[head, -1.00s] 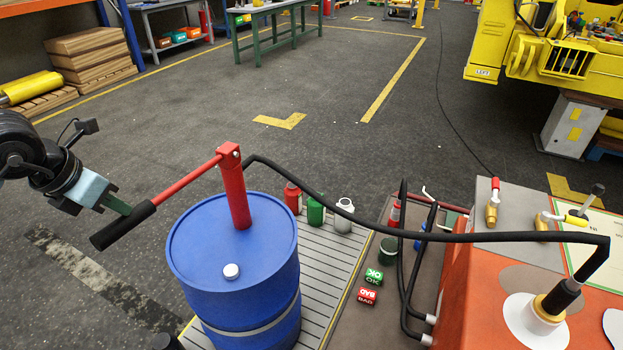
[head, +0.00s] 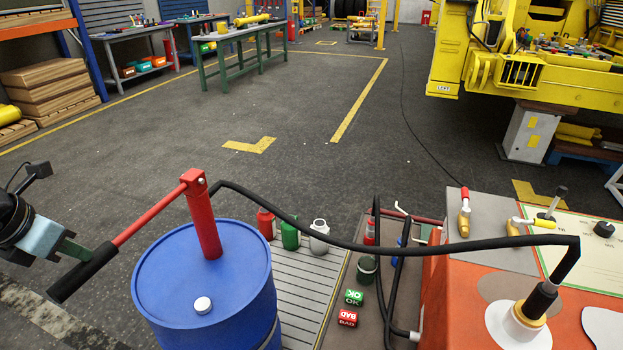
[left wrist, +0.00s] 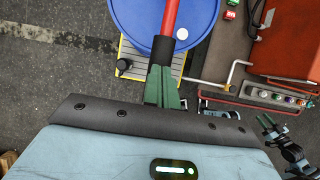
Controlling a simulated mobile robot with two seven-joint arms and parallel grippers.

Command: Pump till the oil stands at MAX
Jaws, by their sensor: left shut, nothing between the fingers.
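The blue drum (head: 205,260) carries a red hand pump (head: 203,225). Its red lever (head: 150,210) slopes down to the left and ends in a black grip (head: 84,273). My left gripper (head: 76,249) is at the grip's left side. Its green fingers (left wrist: 163,86) are shut with nothing between them, against or just beside the grip; I cannot tell if they touch. A black hose (head: 400,236) runs from the pump to a filler neck (head: 533,306) on the orange tank (head: 462,290). I see no oil level or MAX mark.
A red bottle (head: 266,222), a green bottle (head: 290,236) and a grey one (head: 319,238) stand behind the drum. OK (head: 354,297) and BAD (head: 347,318) blocks lie to its right. A yellow machine (head: 530,70) stands far right. Open floor lies behind.

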